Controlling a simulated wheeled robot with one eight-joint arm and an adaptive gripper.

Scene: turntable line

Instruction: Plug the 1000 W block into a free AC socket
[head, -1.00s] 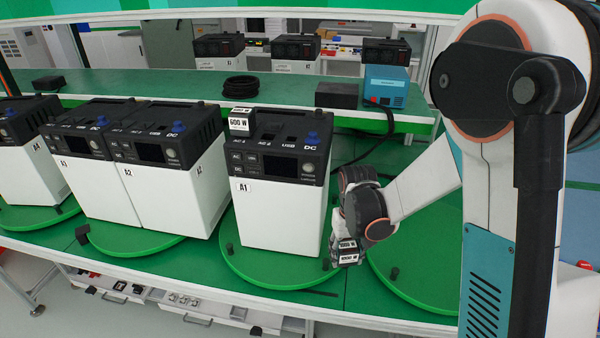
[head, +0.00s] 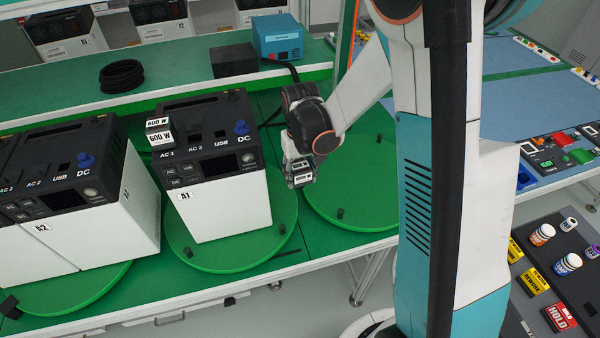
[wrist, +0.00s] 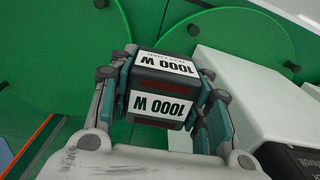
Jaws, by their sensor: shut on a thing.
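My gripper (head: 300,168) is shut on the dark 1000 W block (wrist: 163,90), whose two white labels read upside down in the wrist view. The block also shows in the head view (head: 302,181), held just right of unit A1 (head: 228,205), apart from its sockets. A1 is a white power station with a black top marked AC 1, AC 2, USB and DC. A 600 W block (head: 159,131) stands at AC 1 and a blue plug (head: 241,128) at DC. The AC 2 area (head: 191,130) shows no block. The left AC sockets of unit A2 (head: 95,235) are partly cut off.
A1 stands on a green turntable (head: 270,235); an empty turntable (head: 365,205) lies to its right. Behind are a black box (head: 234,60), a blue box (head: 280,42) with a cable, and a coiled cable (head: 121,76). A side bench holds small items at right.

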